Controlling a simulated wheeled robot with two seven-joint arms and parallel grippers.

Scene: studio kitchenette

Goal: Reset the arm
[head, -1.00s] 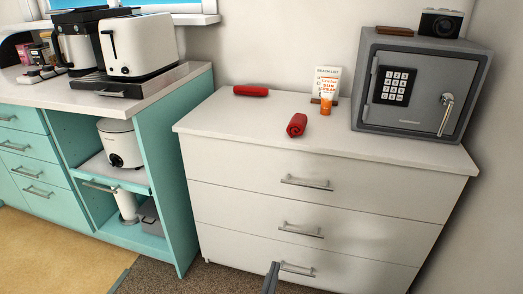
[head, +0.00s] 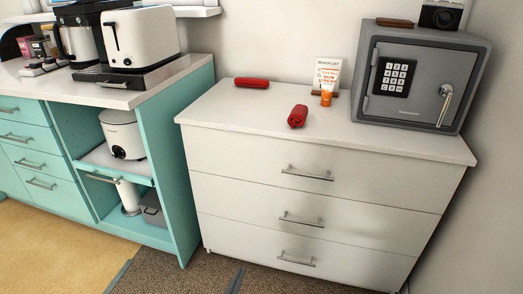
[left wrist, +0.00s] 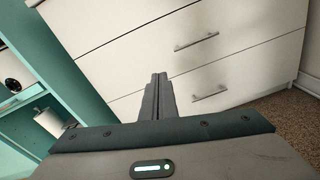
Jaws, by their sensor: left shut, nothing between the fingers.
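My left gripper (head: 236,281) shows at the bottom edge of the head view, low in front of the white chest of drawers (head: 290,205). In the left wrist view its two dark fingers (left wrist: 158,82) lie together, shut and empty, pointing toward the drawer fronts. They appear apart from the chest. All the drawers look closed. My right gripper is in neither view.
A teal counter unit (head: 178,150) stands at left. Carpeted floor lies in front.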

